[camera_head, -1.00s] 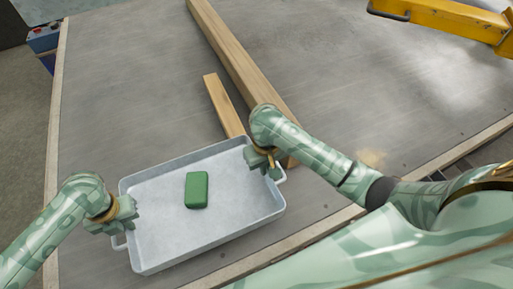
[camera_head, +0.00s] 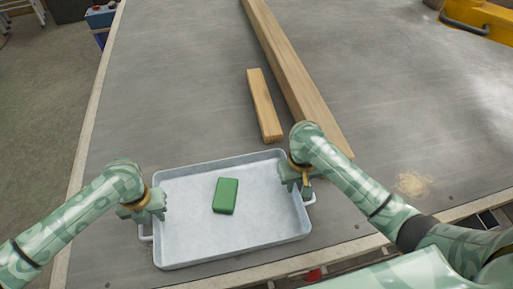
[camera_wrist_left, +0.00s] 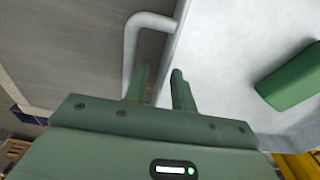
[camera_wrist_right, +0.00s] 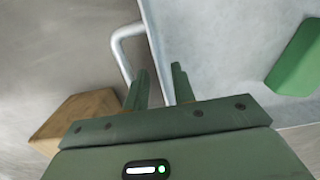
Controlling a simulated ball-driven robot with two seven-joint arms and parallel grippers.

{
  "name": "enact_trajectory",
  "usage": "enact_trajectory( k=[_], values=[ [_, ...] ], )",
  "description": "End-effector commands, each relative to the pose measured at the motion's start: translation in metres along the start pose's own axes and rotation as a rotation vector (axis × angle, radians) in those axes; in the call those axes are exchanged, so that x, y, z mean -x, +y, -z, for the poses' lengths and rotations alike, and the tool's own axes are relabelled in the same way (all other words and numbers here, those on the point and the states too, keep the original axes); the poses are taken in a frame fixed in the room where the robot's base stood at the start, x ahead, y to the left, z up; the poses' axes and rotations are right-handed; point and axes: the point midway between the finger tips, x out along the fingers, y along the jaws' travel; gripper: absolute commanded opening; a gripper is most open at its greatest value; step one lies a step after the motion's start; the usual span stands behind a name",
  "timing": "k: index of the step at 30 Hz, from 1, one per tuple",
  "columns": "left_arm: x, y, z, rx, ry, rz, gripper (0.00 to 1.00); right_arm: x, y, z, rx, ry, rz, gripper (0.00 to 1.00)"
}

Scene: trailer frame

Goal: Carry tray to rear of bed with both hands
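The tray (camera_head: 185,256) is a shallow pale-grey metal tray with a tube handle at each end. It is in front of me over the grey bed (camera_head: 190,85); I cannot tell whether it touches the bed. A green block (camera_head: 226,196) lies inside it. My left gripper (camera_head: 155,214) is at the left rim; in its wrist view the fingers (camera_wrist_left: 161,88) straddle the tray wall beside the handle (camera_wrist_left: 132,50). My right gripper (camera_head: 300,184) is at the right rim, and its fingers (camera_wrist_right: 160,88) straddle that wall beside the other handle (camera_wrist_right: 118,50).
A short wooden block (camera_head: 263,105) lies just behind the tray, beside a long wooden beam (camera_head: 290,75). A yellow part (camera_head: 485,20) is at the far right. Sawdust (camera_head: 412,184) lies on the right. The bed left of the wood is clear.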

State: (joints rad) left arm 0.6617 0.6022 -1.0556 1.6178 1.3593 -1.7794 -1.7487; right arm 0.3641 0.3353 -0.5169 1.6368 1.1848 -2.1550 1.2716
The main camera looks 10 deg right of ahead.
Motion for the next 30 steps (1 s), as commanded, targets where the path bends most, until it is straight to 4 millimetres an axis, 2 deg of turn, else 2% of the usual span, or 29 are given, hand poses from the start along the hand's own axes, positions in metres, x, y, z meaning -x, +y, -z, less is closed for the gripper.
enact_trajectory(
  k=[7, 10, 21, 25, 30],
  values=[
    [0.003, -0.001, 0.000, -0.001, -0.001, 0.003, 0.25, 0.001, -0.001, 0.000, 0.001, 0.000, 0.003, 0.25],
    [0.011, -0.001, -0.001, -0.002, -0.003, 0.003, 0.25, 0.001, -0.001, 0.000, 0.001, 0.000, 0.003, 0.25],
    [0.092, 0.000, -0.001, -0.002, -0.006, 0.001, 0.25, 0.001, -0.002, 0.000, 0.001, 0.000, 0.004, 0.25],
    [0.112, 0.000, -0.001, -0.002, -0.004, 0.001, 0.25, 0.001, -0.002, 0.000, 0.001, 0.000, 0.004, 0.25],
    [0.121, 0.000, 0.000, -0.001, -0.001, 0.001, 0.25, 0.008, -0.002, 0.000, 0.001, 0.001, 0.006, 0.25]
  ],
)
